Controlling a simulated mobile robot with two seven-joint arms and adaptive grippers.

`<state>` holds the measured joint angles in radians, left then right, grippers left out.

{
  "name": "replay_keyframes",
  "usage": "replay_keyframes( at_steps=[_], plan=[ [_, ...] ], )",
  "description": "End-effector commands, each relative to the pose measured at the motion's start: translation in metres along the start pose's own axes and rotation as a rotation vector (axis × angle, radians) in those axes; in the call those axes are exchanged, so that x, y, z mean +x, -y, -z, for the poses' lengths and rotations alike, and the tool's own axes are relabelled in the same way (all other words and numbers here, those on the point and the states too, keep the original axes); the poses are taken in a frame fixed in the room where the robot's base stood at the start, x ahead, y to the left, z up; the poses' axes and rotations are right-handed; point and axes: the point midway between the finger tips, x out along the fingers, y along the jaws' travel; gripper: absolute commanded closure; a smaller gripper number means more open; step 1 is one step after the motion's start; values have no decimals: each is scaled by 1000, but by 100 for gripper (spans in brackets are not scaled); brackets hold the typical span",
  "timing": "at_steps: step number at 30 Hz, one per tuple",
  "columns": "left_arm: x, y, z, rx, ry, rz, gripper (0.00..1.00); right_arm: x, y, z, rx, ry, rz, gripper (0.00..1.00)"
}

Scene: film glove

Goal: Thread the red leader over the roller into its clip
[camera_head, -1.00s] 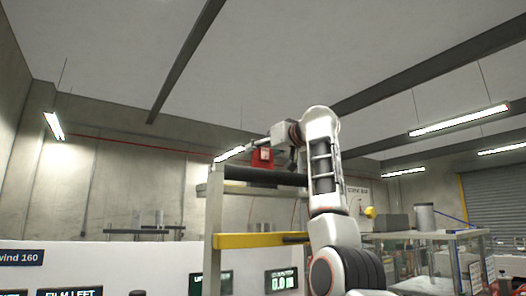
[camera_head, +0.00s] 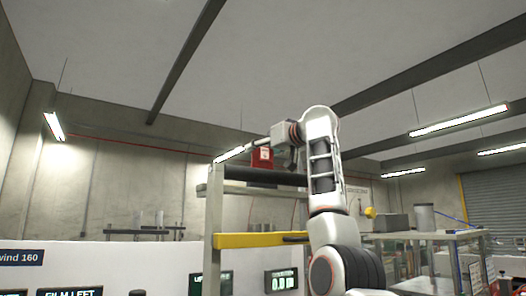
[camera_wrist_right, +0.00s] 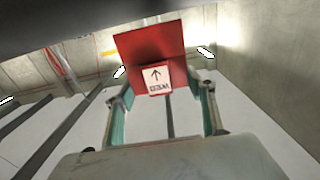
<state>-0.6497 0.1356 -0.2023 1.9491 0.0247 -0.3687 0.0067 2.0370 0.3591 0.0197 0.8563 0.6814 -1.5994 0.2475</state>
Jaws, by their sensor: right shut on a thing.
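The red leader (camera_head: 262,158) hangs just above the dark roller (camera_head: 265,175) at the top of the frame. In the right wrist view the red leader (camera_wrist_right: 140,42) is a flat red sheet with a white label bearing an arrow. My right gripper (camera_head: 268,144) is shut on it, its two fingers (camera_wrist_right: 162,95) on either side. I cannot tell from these views whether the leader touches the roller. I cannot make out the clip. My left gripper is not in view.
A pale post (camera_head: 216,215) and a yellow bar (camera_head: 262,240) stand below the roller. A white panel with displays (camera_head: 282,281) is at the lower left. A glass-sided cabinet (camera_head: 450,262) stands at the right.

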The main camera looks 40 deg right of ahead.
Motion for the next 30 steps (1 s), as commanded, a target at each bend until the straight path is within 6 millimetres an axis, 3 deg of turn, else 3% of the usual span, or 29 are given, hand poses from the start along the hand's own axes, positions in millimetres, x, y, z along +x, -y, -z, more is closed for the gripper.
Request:
replay_keyframes(
  at_steps=[30],
  plan=[
    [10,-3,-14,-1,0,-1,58,0,0,-18,0,-1,0,68]
  ],
)
